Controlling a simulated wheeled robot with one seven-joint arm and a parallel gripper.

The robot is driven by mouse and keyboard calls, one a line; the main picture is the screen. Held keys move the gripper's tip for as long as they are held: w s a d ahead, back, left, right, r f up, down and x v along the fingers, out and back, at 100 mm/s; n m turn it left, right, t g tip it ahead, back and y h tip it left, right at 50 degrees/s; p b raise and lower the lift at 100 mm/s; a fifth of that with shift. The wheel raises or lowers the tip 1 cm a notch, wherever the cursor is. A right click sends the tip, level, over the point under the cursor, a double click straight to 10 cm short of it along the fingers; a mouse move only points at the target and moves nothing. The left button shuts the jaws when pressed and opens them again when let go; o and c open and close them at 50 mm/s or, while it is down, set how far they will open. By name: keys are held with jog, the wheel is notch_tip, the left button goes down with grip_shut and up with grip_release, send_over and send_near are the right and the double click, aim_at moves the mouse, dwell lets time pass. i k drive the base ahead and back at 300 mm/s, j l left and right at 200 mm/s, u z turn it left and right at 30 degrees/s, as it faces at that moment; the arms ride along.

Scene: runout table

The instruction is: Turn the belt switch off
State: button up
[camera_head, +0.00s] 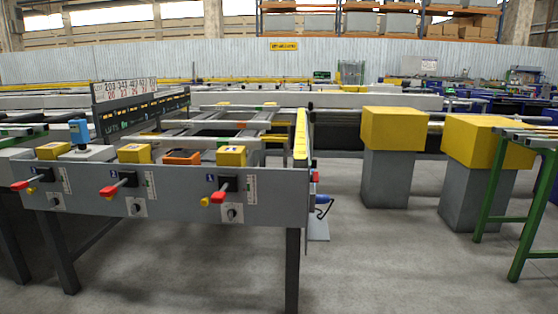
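The grey front panel (175,208) of the runout table faces me at the left. It carries three red-tipped levers: left (20,185), middle (110,190) and right (219,195). Each sticks out toward the front left from a black mount. Below them are small black knobs on pale plates: left (55,201), middle (137,208) and right (232,213). I cannot tell which control is the belt switch or read its position; the labels are too small. My gripper is not in view.
Yellow boxes (231,155) and a blue-topped device (78,131) sit along the panel's top. A dark sign board (140,112) stands behind. Yellow-capped grey pillars (387,178) and a green-legged stand (489,185) are at the right. The floor (390,265) in front is clear.

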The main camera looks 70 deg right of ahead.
aim_at(315, 176)
jog(key=z, duration=1.85)
jog(key=k+l, duration=0.1)
jog(key=l, duration=0.25)
jog(key=k+l, duration=0.15)
jog(key=l, duration=0.25)
jog(key=k+l, duration=0.1)
jog(key=l, duration=0.25)
jog(key=k+l, duration=0.15)
jog(key=l, duration=0.2)
jog(key=i+l, duration=0.45)
jog(key=i+l+u, duration=0.1)
jog(key=i+l, duration=0.75)
jog(key=l, duration=0.25)
jog(key=i+l+u, duration=0.1)
jog(key=i+l, duration=0.35)
jog(key=l, duration=0.1)
